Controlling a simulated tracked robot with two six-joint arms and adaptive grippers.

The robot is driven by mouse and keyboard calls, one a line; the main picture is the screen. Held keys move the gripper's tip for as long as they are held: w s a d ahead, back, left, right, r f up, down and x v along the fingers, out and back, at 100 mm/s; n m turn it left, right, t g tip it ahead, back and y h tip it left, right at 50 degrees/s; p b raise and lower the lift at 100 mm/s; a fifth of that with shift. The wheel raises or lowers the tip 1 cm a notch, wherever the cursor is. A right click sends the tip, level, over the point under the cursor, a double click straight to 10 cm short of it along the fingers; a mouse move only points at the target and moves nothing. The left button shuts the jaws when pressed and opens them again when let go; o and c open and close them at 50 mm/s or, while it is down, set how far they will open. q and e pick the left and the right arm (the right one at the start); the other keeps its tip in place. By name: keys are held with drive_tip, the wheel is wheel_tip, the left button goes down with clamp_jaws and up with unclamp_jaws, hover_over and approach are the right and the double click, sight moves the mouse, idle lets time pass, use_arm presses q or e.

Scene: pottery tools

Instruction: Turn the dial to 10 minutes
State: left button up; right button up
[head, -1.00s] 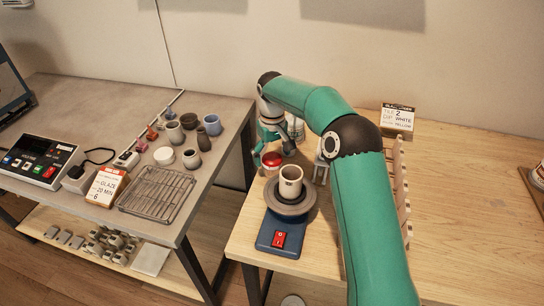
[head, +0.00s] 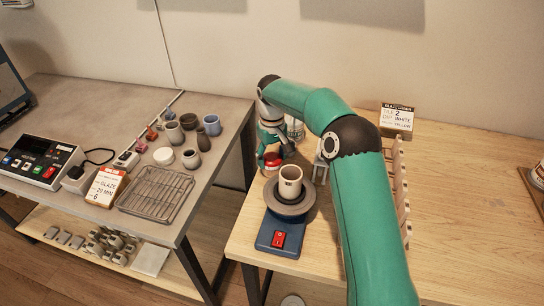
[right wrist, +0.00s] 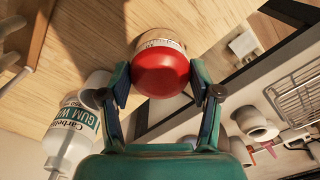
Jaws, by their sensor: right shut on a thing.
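A round thing with a red domed top (head: 271,160) and a pale band with small dark marks stands near the left edge of the wooden table. It looks like the dial, but I cannot read a minute setting. In the right wrist view the red top (right wrist: 161,74) sits between the fingertips. My right gripper (head: 273,151) reaches over it from behind and is shut on it, one finger on each side. The pale band shows only in part in the right wrist view. My left gripper is out of view.
A blue wheel base (head: 270,236) with a red switch carries a pale cup (head: 290,182) just in front of the red-topped thing. A white bottle (right wrist: 68,135) stands close to my right gripper. A wooden rack (head: 400,185) and a sign (head: 397,118) stand to the right.

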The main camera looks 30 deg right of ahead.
sight(271, 157)
drive_tip(key=shift+m, duration=0.3)
drive_tip(key=m, duration=1)
drive_tip(key=shift+m, duration=0.7)
idle(1.7)
drive_tip(key=o, duration=1.2)
drive_tip(key=shift+c, duration=0.2)
drive_tip(key=shift+r, duration=0.1)
wheel_tip(271, 157, up, 12)
drive_tip(key=shift+w+f, duration=0.1)
drive_tip(key=shift+f, duration=0.1)
